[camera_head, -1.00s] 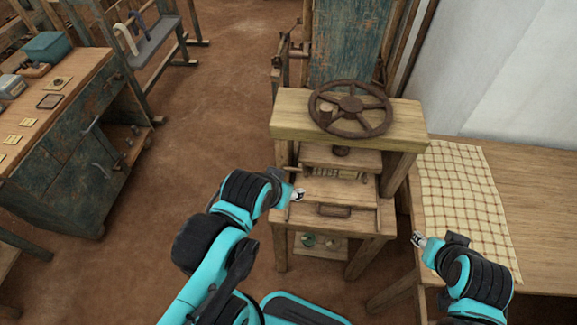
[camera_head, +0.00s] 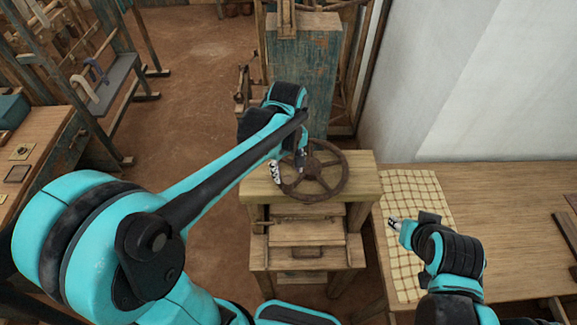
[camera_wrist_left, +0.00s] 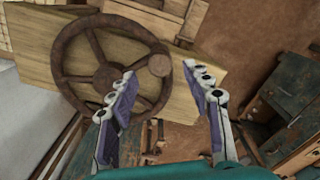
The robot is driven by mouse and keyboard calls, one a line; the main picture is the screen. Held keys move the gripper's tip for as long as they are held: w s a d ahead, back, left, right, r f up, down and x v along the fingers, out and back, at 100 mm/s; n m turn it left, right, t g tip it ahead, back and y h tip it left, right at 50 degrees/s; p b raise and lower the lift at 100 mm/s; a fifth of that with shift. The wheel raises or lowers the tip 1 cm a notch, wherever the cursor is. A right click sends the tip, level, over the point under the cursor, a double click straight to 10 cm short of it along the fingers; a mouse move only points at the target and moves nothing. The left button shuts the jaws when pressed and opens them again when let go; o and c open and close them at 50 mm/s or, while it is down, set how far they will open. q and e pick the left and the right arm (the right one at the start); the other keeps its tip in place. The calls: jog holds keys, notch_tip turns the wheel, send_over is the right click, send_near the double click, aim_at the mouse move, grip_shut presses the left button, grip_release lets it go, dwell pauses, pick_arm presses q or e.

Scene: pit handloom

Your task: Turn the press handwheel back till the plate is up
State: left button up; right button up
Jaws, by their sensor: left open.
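The rusty brown press handwheel (camera_head: 313,167) lies flat on top of the wooden press (camera_head: 362,184) in the head view. My left gripper (camera_head: 287,170) is over the wheel's left rim, fingers pointing down. It is open. In the left wrist view, the handwheel (camera_wrist_left: 107,77) is below the fingers, and its round knob (camera_wrist_left: 159,65) shows in the gap between the open fingertips (camera_wrist_left: 160,78). I cannot tell whether they touch it. The plate is mostly hidden beneath the top beam, so its height is unclear. My right gripper (camera_head: 393,221) hangs over the cloth, too small to read.
A wooden table (camera_head: 498,185) with a checked cloth (camera_head: 416,190) stands to the right of the press. A worn blue-green board (camera_head: 304,60) stands behind the press. A workbench (camera_head: 50,130) is at the left. The floor between bench and press is clear.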

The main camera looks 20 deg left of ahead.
aim_at(288, 179)
pick_arm(q)
notch_tip(288, 179, down, 8)
jog(key=shift+r+b, duration=0.15)
jog(key=shift+b, duration=0.5)
grip_shut()
